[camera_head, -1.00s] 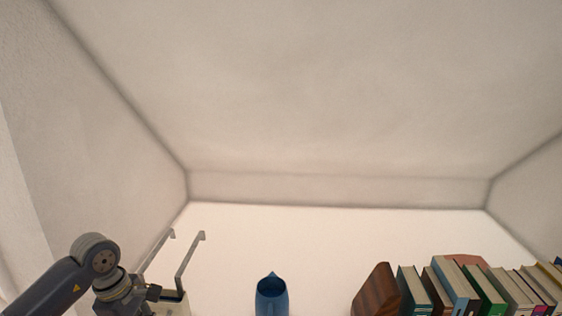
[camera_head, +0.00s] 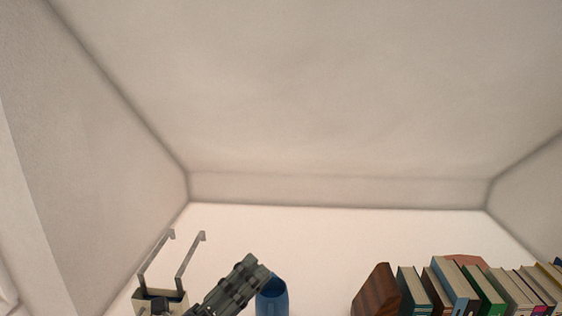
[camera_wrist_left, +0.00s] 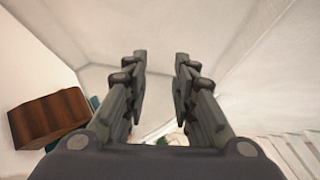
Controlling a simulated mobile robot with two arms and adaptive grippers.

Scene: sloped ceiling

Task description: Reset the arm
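My left gripper (camera_head: 256,268) rises from the bottom edge of the head view, angled up to the right. It is dark grey and overlaps the left side of the blue jug (camera_head: 274,299) in the picture. I cannot tell whether it touches the jug. In the left wrist view my left gripper (camera_wrist_left: 160,58) shows two fingers apart with a clear gap and nothing between them. The lower arm is cut off by the bottom edge. My right gripper is in neither view.
A cream holder with two grey upright hooks (camera_head: 188,258) stands at lower left. A brown wooden block (camera_head: 376,291) and a row of books (camera_head: 453,284) stand at lower right; the wooden block (camera_wrist_left: 48,118) shows at left in the wrist view. The sloped ceiling (camera_head: 320,90) fills the upper head view.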

